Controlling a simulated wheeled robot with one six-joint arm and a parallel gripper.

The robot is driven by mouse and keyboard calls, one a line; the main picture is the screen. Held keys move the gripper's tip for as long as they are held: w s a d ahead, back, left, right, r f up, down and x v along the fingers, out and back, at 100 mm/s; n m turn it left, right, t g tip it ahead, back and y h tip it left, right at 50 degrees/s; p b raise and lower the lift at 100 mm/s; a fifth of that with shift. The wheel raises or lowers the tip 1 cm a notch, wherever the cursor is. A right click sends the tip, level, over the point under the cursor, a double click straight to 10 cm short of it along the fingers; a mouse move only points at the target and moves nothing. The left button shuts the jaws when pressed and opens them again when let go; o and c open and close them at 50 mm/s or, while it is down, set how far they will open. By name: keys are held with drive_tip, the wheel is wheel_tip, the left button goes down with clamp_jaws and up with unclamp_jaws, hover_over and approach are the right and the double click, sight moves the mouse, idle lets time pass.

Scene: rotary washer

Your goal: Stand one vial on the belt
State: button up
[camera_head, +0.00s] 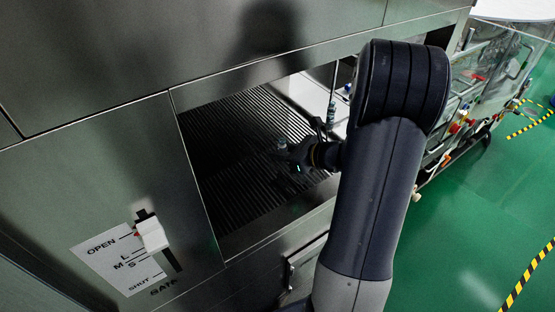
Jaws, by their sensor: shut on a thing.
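The belt (225,128) is a dark ribbed surface inside the opening of the steel machine. My arm reaches in from the right, and my gripper (284,150) is over the belt, in the middle of the opening. My gripper is shut on a small vial (282,143), of which only a pale top shows. The rest of the vial is hidden by the dark gripper. I cannot tell whether its base touches the belt.
A steel frame edges the opening. A gate lever (151,234) with an OPEN to SHUT scale (116,262) is at the lower left. A pale panel (303,95) and a thin rod (332,100) stand beyond my gripper. Green floor (475,215) lies right.

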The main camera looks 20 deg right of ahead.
sight(284, 169)
drive_tip(key=shift+f, duration=2)
drive_tip(key=shift+f, duration=0.1)
drive_tip(key=shift+f+b, duration=0.2)
drive_tip(key=shift+b, duration=0.1)
drive_tip(key=o, duration=1)
drive_tip(key=shift+r, duration=0.15)
drive_tip(key=shift+c, duration=0.2)
drive_tip(key=shift+s+d+r, duration=0.15)
drive_tip(key=shift+d+r, duration=0.05)
drive_tip(key=shift+r, duration=0.05)
drive_tip(key=v, duration=1.1)
drive_tip(key=shift+s+d, duration=0.1)
drive_tip(key=shift+s, duration=0.15)
